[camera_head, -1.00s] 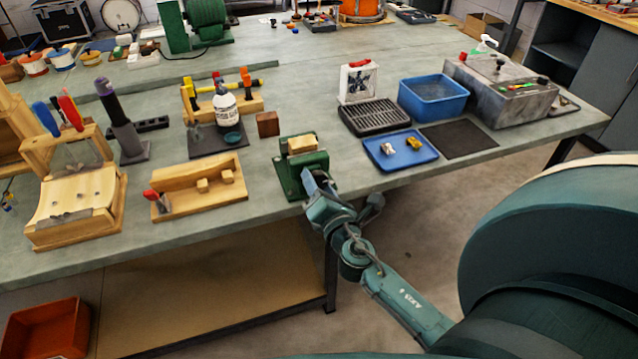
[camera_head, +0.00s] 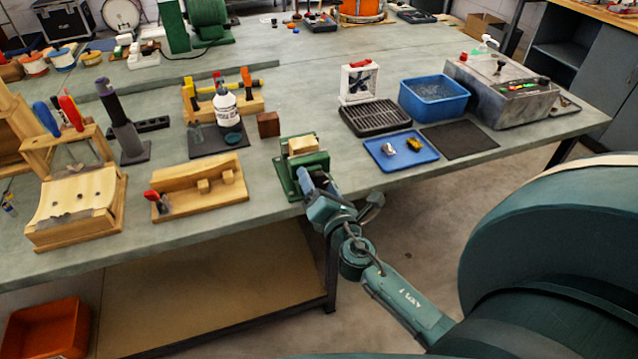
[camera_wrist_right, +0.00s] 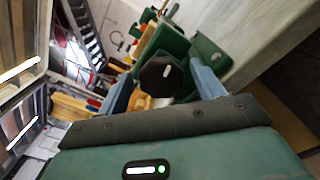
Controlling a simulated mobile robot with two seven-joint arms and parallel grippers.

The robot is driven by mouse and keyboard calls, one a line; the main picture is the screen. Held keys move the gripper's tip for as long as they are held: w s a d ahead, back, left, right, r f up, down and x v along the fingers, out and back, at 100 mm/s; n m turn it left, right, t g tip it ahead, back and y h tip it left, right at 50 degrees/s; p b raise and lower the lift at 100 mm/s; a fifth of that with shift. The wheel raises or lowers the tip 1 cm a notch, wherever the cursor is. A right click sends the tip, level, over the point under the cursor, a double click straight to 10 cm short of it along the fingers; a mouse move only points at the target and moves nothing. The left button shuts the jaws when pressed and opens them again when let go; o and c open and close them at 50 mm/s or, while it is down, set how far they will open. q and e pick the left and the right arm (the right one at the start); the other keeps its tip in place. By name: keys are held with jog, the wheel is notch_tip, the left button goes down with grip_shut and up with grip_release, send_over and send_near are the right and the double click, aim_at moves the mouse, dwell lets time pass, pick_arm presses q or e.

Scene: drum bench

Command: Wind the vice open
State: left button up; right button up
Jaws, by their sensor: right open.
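The green vice (camera_head: 291,181) stands at the front edge of the bench, with a pale wooden block (camera_head: 302,144) at its top. My right gripper (camera_head: 306,178) is at the vice's front side, low by the bench edge. In the right wrist view, a black knob-like part (camera_wrist_right: 160,76) of the vice lies between the two blue fingers of the open gripper (camera_wrist_right: 162,88). The fingers stand apart on either side of it; I cannot tell whether either touches it. The vice's handle is mostly hidden by the gripper in the head view. My left gripper is not in view.
A wooden fixture (camera_head: 205,190) with a red-handled clamp lies left of the vice. A small brown block (camera_head: 268,124) stands behind it. A blue tray (camera_head: 378,160) with small metal parts lies to the right. The floor in front of the bench edge is free.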

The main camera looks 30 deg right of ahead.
jog(key=shift+s+a+f, duration=0.1)
jog(key=shift+s+f, duration=0.05)
jog(key=shift+s, duration=0.2)
pick_arm(q)
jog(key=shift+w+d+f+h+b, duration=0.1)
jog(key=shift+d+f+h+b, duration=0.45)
jog(key=shift+b, duration=1.5)
pick_arm(e)
jog(key=v, duration=1.2)
jog(key=shift+s, duration=0.25)
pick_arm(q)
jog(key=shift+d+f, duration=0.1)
